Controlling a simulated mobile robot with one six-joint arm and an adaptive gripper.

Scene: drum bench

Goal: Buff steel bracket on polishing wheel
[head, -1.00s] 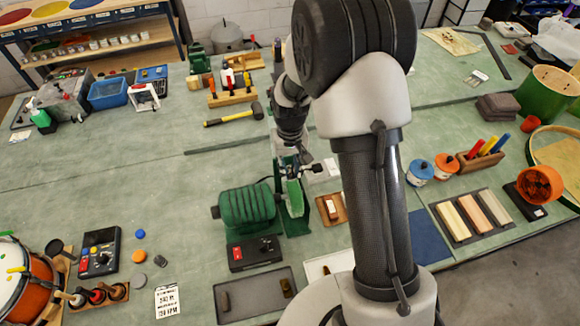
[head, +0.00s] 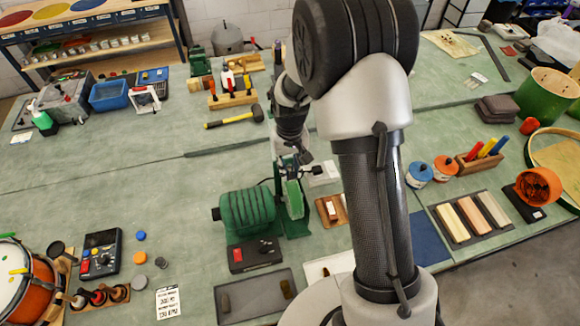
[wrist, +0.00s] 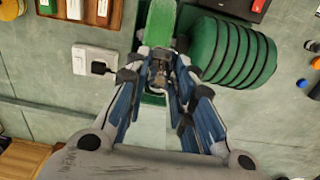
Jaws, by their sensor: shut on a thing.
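The polishing wheel (head: 294,198) stands upright, green, at the right end of the green ribbed motor (head: 248,210). The wheel also shows edge-on in the wrist view (wrist: 161,22), with the motor (wrist: 232,50) to its right. My gripper (wrist: 160,72) is shut on a small grey metal piece, the steel bracket (wrist: 159,68), at the wheel's near edge. The fingers hide most of the bracket. In the head view my gripper (head: 294,173) is just behind and above the wheel. I cannot tell whether the bracket touches the wheel.
A control box (head: 255,254) with a red switch sits in front of the motor. A grey tray (head: 255,298) lies nearer. A white socket box (wrist: 94,60) is left of my fingers in the wrist view. A yellow-handled mallet (head: 234,120) lies behind on open bench.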

